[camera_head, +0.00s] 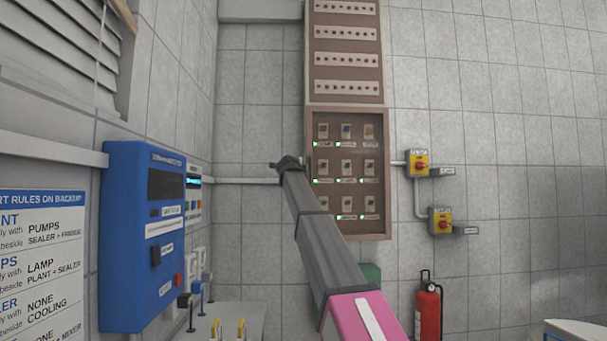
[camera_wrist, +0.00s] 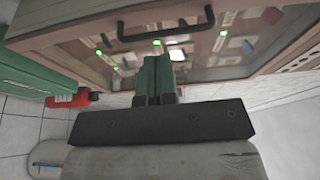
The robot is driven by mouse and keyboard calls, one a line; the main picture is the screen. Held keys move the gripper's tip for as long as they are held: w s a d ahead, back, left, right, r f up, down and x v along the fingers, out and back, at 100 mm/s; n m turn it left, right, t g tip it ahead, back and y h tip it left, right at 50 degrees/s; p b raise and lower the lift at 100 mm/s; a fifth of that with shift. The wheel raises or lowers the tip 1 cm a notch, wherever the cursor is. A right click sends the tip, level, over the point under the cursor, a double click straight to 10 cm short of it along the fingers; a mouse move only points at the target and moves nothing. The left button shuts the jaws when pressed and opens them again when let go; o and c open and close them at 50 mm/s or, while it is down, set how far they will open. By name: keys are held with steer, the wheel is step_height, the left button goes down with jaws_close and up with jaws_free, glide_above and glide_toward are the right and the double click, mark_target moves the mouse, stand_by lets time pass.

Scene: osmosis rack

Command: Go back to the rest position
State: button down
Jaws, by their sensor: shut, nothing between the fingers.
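My gripper (camera_head: 287,163) is at the far end of my raised grey arm, in front of the left edge of the brown switch cabinet (camera_head: 347,230). In the wrist view its two green fingers (camera_wrist: 158,72) are shut together with nothing between them. They point at the cabinet front, which has a clear cover and a dark handle (camera_wrist: 165,30) just beyond the fingertips. I cannot tell whether the fingers touch the cabinet. Several switches with green lights show behind the cover.
A blue control box (camera_head: 125,250) is on the left wall, beside a rule board (camera_head: 42,270). Yellow-and-red switches (camera_head: 419,163) are right of the cabinet. A red fire extinguisher (camera_head: 428,308) and a green box (camera_head: 371,273) are below. The right wall is mostly bare.

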steer(key=s+d+f+n+g+y, duration=0.1)
steer(key=s+d+f+n+g, duration=0.3)
steer(key=f, duration=1.4)
steer(key=s+d+f+n+g+y, duration=0.1)
steer(key=s+d+f+n+g, duration=0.35)
steer(key=f, duration=1.45)
steer(key=s+f+n+y, duration=0.1)
steer(key=s+f+n, duration=0.35)
steer(key=f, duration=1.35)
steer(key=s+d+f+n+g+y, duration=0.1)
steer(key=s+f+n+g, duration=0.3)
steer(key=s+f, duration=1.1)
steer(key=s+d+f+n+g+y, duration=0.2)
steer(key=s+f+n+g, duration=0.2)
steer(key=s+f, duration=1.1)
steer(key=s, duration=0.4)
steer(key=shift+d+f+n, duration=0.2)
steer(key=shift+d+n, duration=0.2)
steer(key=shift+g, duration=0.25)
